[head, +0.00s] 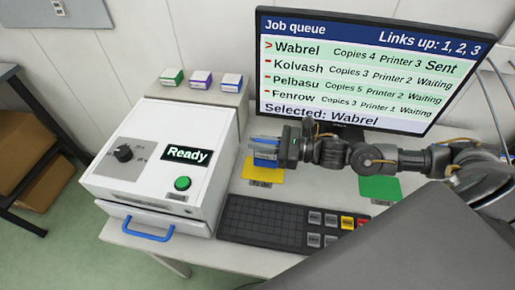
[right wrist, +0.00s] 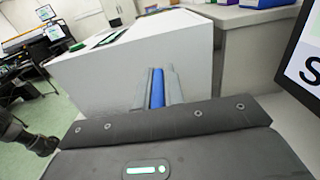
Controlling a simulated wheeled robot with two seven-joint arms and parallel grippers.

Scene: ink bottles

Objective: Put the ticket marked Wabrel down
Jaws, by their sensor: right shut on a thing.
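My right gripper (head: 279,150) is shut on a small blue ticket (head: 264,155), with the printer to its left. The ticket's lettering is too small to read. In the head view it shows over the yellow mat (head: 263,175), whose label seems to read "To do"; I cannot tell whether it touches the mat. In the right wrist view the blue ticket (right wrist: 157,88) shows as a narrow upright strip between the grey fingers. The screen (head: 365,75) lists Wabrel as "Sent" and reads "Selected: Wabrel".
The white printer (head: 130,185) reads "Ready" and has a blue handle. A dark keypad (head: 275,222) lies in front of the yellow mat. A green mat (head: 380,187) lies to the right, under my right arm. Small ink boxes (head: 201,80) stand on a ledge behind.

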